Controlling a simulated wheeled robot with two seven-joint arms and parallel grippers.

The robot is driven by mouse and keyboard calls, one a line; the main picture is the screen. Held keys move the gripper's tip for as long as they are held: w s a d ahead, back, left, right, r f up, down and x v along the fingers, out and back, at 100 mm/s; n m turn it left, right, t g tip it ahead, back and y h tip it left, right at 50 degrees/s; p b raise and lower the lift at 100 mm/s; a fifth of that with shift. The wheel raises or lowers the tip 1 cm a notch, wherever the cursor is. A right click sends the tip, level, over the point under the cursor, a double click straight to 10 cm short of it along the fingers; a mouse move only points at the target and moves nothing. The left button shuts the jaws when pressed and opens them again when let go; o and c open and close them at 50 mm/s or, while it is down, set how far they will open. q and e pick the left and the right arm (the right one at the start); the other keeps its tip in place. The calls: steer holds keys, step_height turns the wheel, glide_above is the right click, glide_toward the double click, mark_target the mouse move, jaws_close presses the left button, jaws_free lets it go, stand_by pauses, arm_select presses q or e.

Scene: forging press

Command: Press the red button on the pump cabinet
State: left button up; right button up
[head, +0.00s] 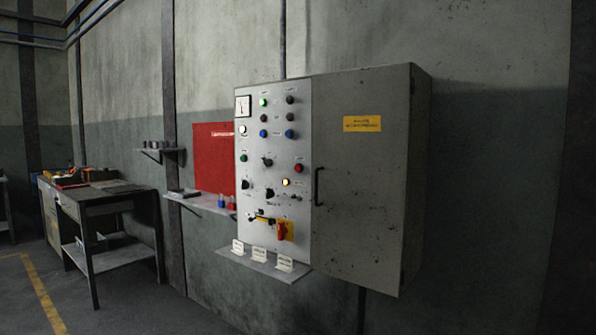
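The pump cabinet (372,190) is a grey metal box on the wall, with a light control panel (261,215) on its left part and a closed door with a dark handle on its right part. A red button (298,168) sits at the right side of the panel, level with a green button (243,159) and a dark knob (267,162). Whether the red button is pushed in cannot be told. Neither of my grippers is in the head view.
A small shelf (262,266) with several white tags juts out below the panel. A red board (213,157) and a wall shelf (203,203) with padlocks are left of the cabinet. A workbench (100,200) stands far left. The floor in front looks clear.

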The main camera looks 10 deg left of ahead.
arm_select(q)
steer(key=shift+w, duration=0.25)
